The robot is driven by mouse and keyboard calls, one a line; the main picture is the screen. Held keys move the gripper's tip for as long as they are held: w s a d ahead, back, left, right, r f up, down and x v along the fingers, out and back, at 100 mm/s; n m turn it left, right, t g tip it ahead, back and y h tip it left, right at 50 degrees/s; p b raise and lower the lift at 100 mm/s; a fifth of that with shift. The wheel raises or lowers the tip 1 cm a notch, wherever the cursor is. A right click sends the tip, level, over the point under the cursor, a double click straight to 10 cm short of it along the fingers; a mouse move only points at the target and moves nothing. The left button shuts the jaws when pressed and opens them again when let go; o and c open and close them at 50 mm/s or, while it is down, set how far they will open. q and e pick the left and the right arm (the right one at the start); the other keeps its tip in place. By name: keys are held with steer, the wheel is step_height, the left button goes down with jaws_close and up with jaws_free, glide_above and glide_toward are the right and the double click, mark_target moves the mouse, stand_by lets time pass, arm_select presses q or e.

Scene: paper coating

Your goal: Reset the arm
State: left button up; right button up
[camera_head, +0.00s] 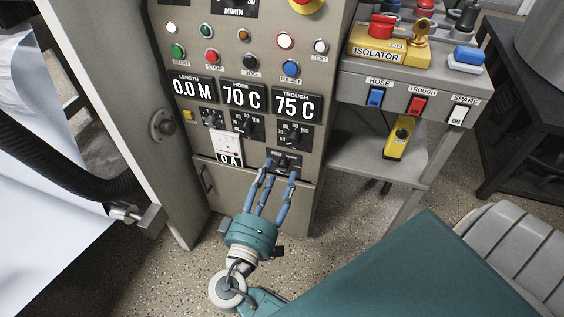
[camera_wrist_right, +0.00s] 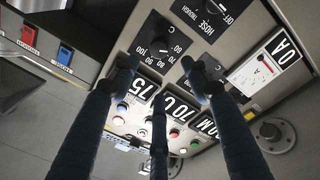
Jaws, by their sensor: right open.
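My right gripper (camera_head: 280,172) is open, with its blue fingers spread in front of the lower part of the grey control cabinet (camera_head: 330,30). Its fingertips are beside a black selector switch (camera_head: 283,162), partly covering its plate. I cannot tell whether they touch it. The right wrist view also shows my right gripper (camera_wrist_right: 161,72), its dark fingers apart with nothing held. There the selector plate (camera_wrist_right: 208,18) reads OFF, HOSE and TROUGH, near the trough dial (camera_wrist_right: 160,50). My left gripper is in neither view.
A black hose (camera_head: 60,165) and white paper (camera_head: 35,220) are at the left. A grey seat (camera_head: 515,250) is at the lower right.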

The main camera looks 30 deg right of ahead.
steer(key=shift+s+a, duration=0.45)
steer(key=shift+a, duration=0.1)
